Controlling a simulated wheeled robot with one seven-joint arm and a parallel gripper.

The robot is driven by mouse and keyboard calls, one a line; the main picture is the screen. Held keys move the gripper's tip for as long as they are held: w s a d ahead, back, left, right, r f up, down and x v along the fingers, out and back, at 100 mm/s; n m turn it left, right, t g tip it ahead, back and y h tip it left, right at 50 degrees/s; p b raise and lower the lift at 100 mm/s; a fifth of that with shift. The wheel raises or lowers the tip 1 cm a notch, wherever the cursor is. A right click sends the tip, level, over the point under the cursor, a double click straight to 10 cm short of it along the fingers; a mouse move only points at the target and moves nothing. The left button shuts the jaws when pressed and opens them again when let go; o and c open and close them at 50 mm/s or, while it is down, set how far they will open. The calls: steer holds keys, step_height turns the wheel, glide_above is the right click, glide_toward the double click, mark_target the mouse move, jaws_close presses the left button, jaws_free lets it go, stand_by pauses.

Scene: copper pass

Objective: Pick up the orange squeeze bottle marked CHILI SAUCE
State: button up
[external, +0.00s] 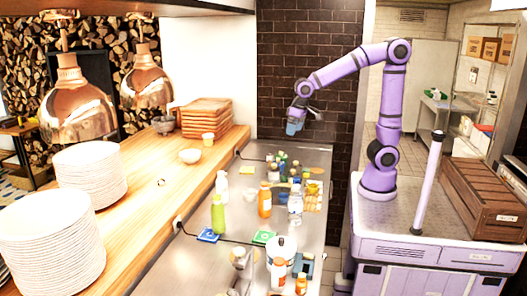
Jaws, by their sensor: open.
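An orange bottle (265,202) stands upright on the steel counter (315,152), near its middle. Its label is too small to read here. Smaller orange-coloured bottles, one of them at the near end (301,285), also stand on the counter; their markings cannot be read either. My gripper (294,130) is open and hangs above the far end of the counter, in front of the dark brick wall. It is well apart from the orange bottle, higher and farther back. No object shows in it.
A green bottle (218,215) and a clear bottle (295,206) stand on either side of the orange bottle. Several small bottles (283,165) crowd behind. A white lidded pot (282,252) stands nearer. A wooden shelf (150,187) with plate stacks (90,172) runs along the left.

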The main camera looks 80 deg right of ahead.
steer(key=w+a+f+g, duration=0.1)
steer(key=w+a+f, duration=0.5)
steer(key=m+g, duration=0.1)
steer(key=m, duration=0.1)
glide_toward(265, 191)
steer(key=shift+w+d+h, duration=0.15)
steer(key=shift+w+d, duration=0.05)
steer(key=shift+d, duration=0.35)
steer(key=shift+w+d+h, duration=0.15)
steer(key=shift+w+d, duration=0.05)
steer(key=shift+d, duration=0.35)
steer(key=shift+a+f, duration=0.15)
steer(key=shift+f, duration=0.15)
step_height(265, 191, down, 5)
steer(key=shift+a+f, duration=0.1)
steer(key=shift+f, duration=0.1)
steer(key=shift+a+f, duration=0.2)
steer(key=shift+f, duration=2.35)
steer(key=c, duration=1.5)
